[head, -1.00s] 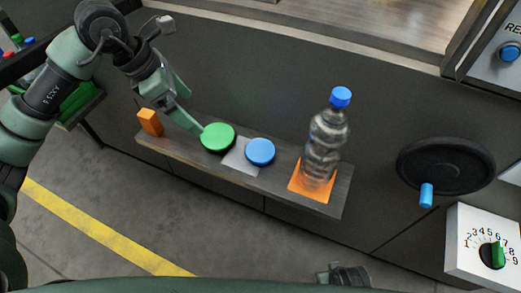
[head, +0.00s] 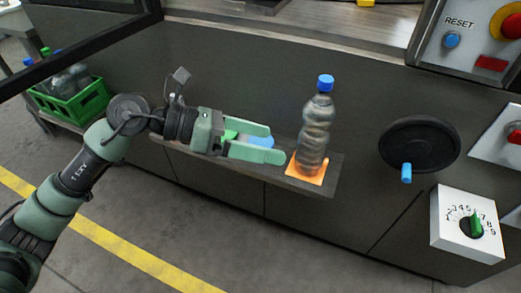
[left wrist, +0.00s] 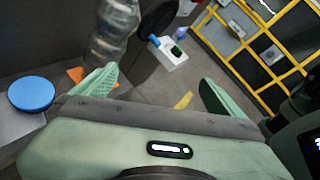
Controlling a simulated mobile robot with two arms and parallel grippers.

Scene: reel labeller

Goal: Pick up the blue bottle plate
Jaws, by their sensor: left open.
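A round blue plate (head: 260,140) lies on the narrow shelf (head: 318,188) on the machine front, partly hidden behind my left gripper's fingers in the head view. In the left wrist view the blue plate (left wrist: 32,93) is at the left edge, outside the fingers. My left gripper (head: 276,143) is open and empty, its fingers pointing right along the shelf toward the bottle. A clear bottle with a blue cap (head: 315,130) stands upright on an orange square (head: 304,176), right of the fingertips. My right gripper is not in view.
A green disc (head: 230,135) is mostly hidden behind my left gripper. A black handwheel (head: 420,143) and a white dial box (head: 452,240) are on the right. A green crate with bottles (head: 75,105) stands at left. The floor in front is clear.

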